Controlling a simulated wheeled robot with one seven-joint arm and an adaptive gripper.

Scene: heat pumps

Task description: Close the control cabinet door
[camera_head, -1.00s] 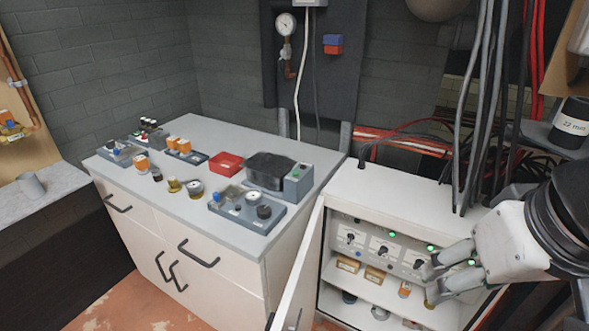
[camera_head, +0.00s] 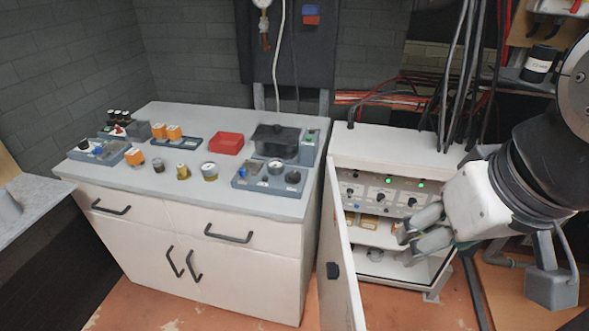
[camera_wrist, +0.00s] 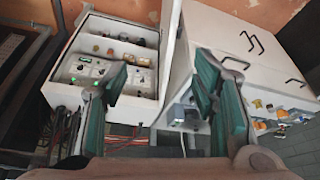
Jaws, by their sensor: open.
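The control cabinet (camera_head: 390,139) is a white box with a row of switches and green lights inside and small parts on shelves below. My gripper (camera_head: 403,238) is open and empty, in front of the cabinet's right part, apart from the door. In the wrist view my gripper (camera_wrist: 160,88) has its teal fingers spread, with the cabinet (camera_wrist: 92,72) behind the left finger and the door (camera_wrist: 172,40) edge-on between the fingers.
A white counter (camera_head: 225,207) with trays, jars and a red box (camera_head: 227,143) stands left of the cabinet. Cables (camera_head: 462,80) hang behind and above the cabinet. Floor (camera_head: 140,300) is free in front of the counter.

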